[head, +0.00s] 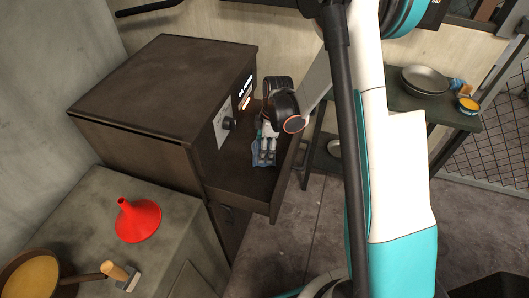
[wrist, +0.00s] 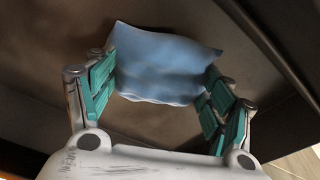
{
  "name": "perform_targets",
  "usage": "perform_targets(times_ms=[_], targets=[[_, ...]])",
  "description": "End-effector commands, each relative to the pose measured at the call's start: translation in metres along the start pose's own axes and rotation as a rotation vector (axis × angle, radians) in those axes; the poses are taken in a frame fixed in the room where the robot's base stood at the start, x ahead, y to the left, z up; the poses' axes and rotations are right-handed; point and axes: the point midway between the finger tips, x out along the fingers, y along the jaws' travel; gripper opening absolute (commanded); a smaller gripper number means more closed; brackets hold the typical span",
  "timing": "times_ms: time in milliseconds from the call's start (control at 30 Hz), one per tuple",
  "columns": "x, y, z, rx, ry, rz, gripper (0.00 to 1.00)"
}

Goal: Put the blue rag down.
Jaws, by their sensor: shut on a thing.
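The blue rag (wrist: 165,62) is pinched between the two teal-padded fingers of my gripper (wrist: 160,76) in the wrist view. In the head view my gripper (head: 264,154) points down over the dark open drawer (head: 236,188) of the brown cabinet, and edges of the rag (head: 257,163) show around the fingertips. The rag is inside the drawer's outline, close to its floor. I cannot tell whether it touches the floor. The gripper hides part of the rag in the head view.
The brown cabinet (head: 150,85) with a knob stands behind the drawer. A red funnel (head: 138,220), a pan (head: 30,275) and a scraper (head: 120,274) are on the counter at lower left.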

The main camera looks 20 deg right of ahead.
Motion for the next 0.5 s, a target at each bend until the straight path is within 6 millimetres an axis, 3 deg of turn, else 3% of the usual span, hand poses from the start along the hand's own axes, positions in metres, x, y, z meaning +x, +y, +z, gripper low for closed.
perform_targets(times_ms=[100, 500], targets=[[0.019, 0.0, 0.003, 0.0, 0.0, 0.0, 0.44], [0.023, 0.0, 0.004, 0.0, 0.0, 0.0, 0.44]])
